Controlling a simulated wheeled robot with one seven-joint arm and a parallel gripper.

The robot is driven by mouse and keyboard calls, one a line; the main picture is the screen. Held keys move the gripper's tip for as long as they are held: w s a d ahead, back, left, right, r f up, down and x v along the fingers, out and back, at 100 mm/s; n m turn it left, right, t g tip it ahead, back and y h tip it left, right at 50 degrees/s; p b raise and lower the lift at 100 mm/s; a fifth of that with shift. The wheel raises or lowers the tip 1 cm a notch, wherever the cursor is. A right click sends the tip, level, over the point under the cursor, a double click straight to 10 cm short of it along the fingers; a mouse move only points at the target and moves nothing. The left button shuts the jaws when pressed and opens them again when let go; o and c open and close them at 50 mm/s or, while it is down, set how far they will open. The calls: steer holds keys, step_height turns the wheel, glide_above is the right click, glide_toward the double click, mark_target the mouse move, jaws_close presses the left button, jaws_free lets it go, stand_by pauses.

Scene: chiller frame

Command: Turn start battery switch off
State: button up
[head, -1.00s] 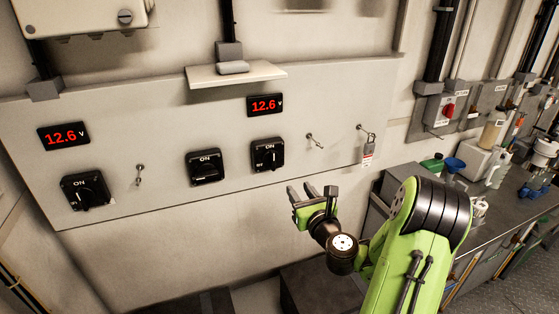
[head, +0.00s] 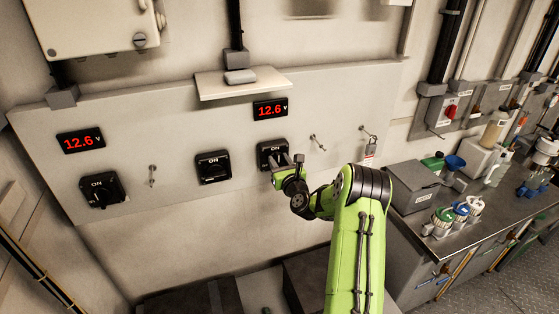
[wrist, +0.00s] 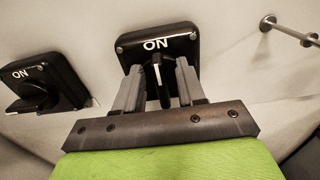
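Three black rotary switches marked ON sit on the grey panel (head: 215,105): a left switch (head: 102,190), a middle switch (head: 213,168) and a right switch (head: 270,151). I cannot read which one is the start battery switch. My gripper (head: 284,166) is at the right switch. In the wrist view, the fingers of my gripper (wrist: 160,78) stand open on either side of the right switch's knob (wrist: 158,72), with narrow gaps. The knob's white mark points up toward ON. The middle switch also shows in the wrist view (wrist: 38,85).
Two red displays read 12.6 V, one above the left switch (head: 81,141) and one above the right switch (head: 270,109). A small shelf (head: 240,84) juts out above. Metal pins (head: 317,143) stick out of the panel. A bench with containers (head: 470,235) stands at right.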

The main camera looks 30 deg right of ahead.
steer(key=shift+c, duration=0.4)
jaws_close()
steer(key=shift+a+f+n, duration=0.1)
steer(key=shift+n, duration=0.2)
steer(key=n+b, duration=0.2)
steer(key=n, duration=0.1)
steer(key=shift+a+f+n+b, duration=0.1)
steer(key=shift+a+n+b, duration=0.1)
steer(key=shift+n+b, duration=0.15)
steer(key=n+b, duration=0.4)
steer(key=f+n+b, duration=0.1)
steer(key=n+b, duration=0.3)
steer(key=n, duration=0.1)
steer(key=a+n+b, duration=0.1)
steer(key=n+b, duration=0.3)
steer(key=shift+w+f+n+b, duration=0.2)
steer(key=shift+n+b, duration=0.15)
steer(key=shift+b, duration=0.05)
